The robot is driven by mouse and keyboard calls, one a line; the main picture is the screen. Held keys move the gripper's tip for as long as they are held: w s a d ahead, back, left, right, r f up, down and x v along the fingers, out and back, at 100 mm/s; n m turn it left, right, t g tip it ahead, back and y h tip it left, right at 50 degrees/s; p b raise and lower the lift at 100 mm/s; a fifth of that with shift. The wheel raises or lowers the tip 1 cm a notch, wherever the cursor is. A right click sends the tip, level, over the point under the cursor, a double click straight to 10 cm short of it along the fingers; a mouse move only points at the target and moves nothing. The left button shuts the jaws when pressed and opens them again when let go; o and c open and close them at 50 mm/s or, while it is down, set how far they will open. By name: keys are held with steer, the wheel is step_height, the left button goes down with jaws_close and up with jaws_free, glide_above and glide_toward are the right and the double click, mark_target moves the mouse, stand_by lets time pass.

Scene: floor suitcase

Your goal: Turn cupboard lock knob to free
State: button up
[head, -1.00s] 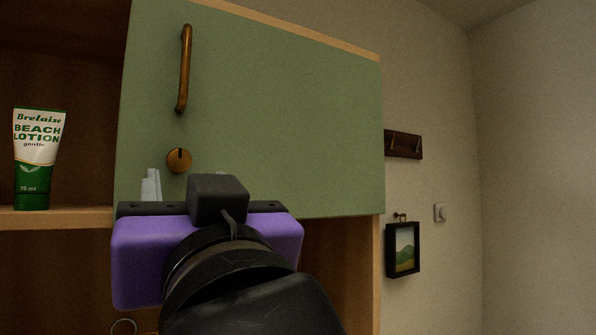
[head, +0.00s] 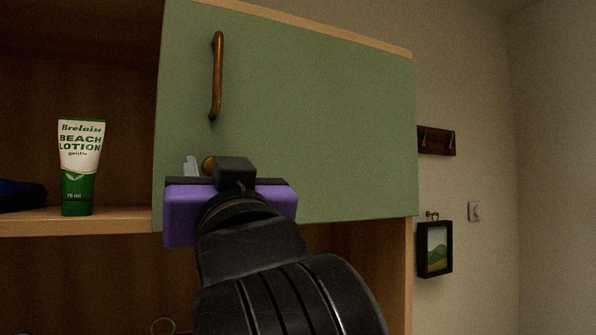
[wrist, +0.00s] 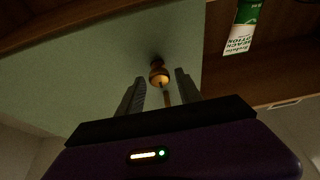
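The green cupboard door (head: 320,120) is shut against the cabinet. Its round wooden lock knob (head: 208,163) sits below the bronze handle and is mostly hidden behind my gripper in the head view. In the wrist view the knob (wrist: 159,76) is ahead, between and slightly beyond the two fingertips. My gripper (wrist: 158,87) is open, one finger on each side of the knob, with gaps visible. In the head view one pale finger of my gripper (head: 190,166) shows left of the knob. The knob's slot direction cannot be made out now.
A bronze handle (head: 217,76) stands out from the door above the knob. A beach lotion tube (head: 80,168) stands on the open shelf (head: 120,222) to the left, beside a dark blue object (head: 22,195). A framed picture (head: 435,249) and hook rack (head: 437,140) hang on the right wall.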

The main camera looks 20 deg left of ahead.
jaws_close()
steer(key=shift+m+t+h, duration=0.3)
steer(key=shift+m, duration=0.1)
steer(key=m+t+h+p, duration=0.1)
steer(key=m, duration=0.3)
steer(key=m+h, duration=0.2)
steer(key=m, duration=0.1)
steer(key=m+t+h+p, duration=0.1)
steer(key=m, duration=0.3)
steer(key=shift+s+a+r+m+t+h+p, duration=0.1)
steer(key=shift+s+a+m+t+h+p, duration=0.1)
steer(key=shift+m+t+h+p, duration=0.15)
steer(key=m+h, duration=0.1)
steer(key=m, duration=0.2)
steer(key=m+h, duration=0.1)
steer(key=m, duration=0.2)
steer(key=shift+r+h+p, duration=0.15)
steer(key=shift+h+p, duration=0.2)
steer(key=shift+m+g+h+p, duration=0.45)
steer(key=shift+m+g, duration=0.4)
steer(key=shift+m, duration=1)
